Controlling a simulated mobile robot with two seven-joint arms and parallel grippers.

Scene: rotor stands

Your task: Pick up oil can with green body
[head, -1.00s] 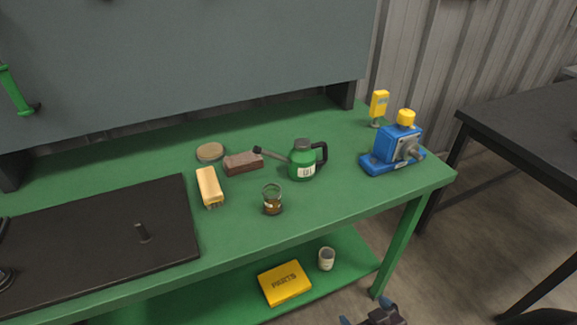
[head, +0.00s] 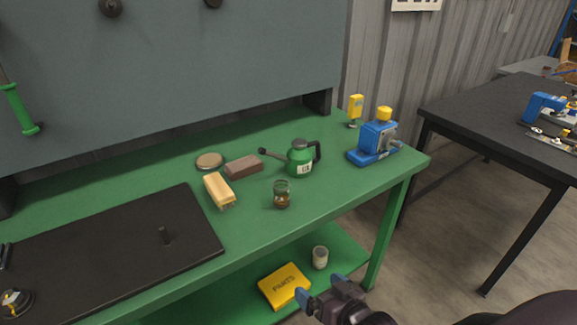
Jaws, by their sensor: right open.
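The oil can (head: 299,162) has a green body, a dark grey top, a black handle on its right and a dark spout pointing left. It stands upright on the green workbench (head: 255,220), toward the right part of the top. My right gripper (head: 322,287) is at the bottom of the head view, low in front of the bench. It is open, with blue fingertips, and is apart from the oil can. My left gripper is not in view.
A glass jar (head: 282,195), a yellow brush (head: 219,191), a brown block (head: 243,167) and a round tin lid (head: 209,161) are near the can. A blue machine (head: 374,144) stands to its right. The lower shelf holds a yellow parts box (head: 285,286) and a small can (head: 320,257).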

